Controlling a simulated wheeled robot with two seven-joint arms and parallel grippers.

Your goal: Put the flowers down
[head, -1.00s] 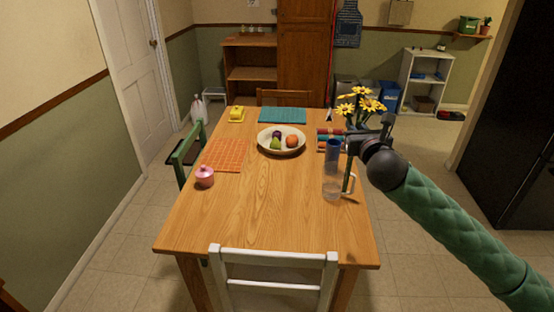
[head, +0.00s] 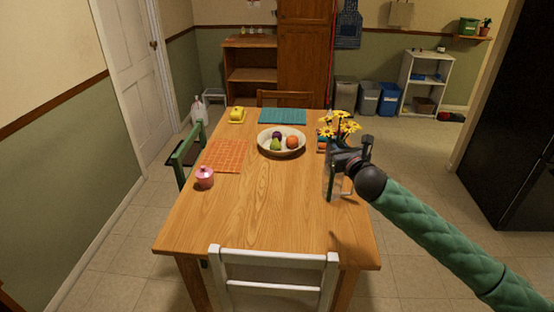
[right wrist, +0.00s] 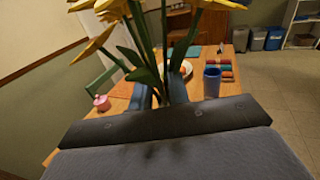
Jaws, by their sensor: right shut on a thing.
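The yellow flowers (head: 340,128) are upright in my right gripper (head: 338,160), at the right side of the wooden table. The gripper is shut on their green stems, which show between its fingers in the right wrist view (right wrist: 165,60). A clear glass jug with a handle (head: 334,192) stands on the table directly below the gripper in the head view. The gripper covers its upper part. I cannot tell whether the stem ends are inside the jug or in front of it. My left gripper is out of view.
A blue cup (right wrist: 211,82) and coloured rolls (right wrist: 224,72) stand close by. A fruit bowl (head: 263,146) is left of the flowers. A pink pot (head: 204,178) and orange mat (head: 226,155) lie farther left. The table's front middle (head: 265,215) is clear.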

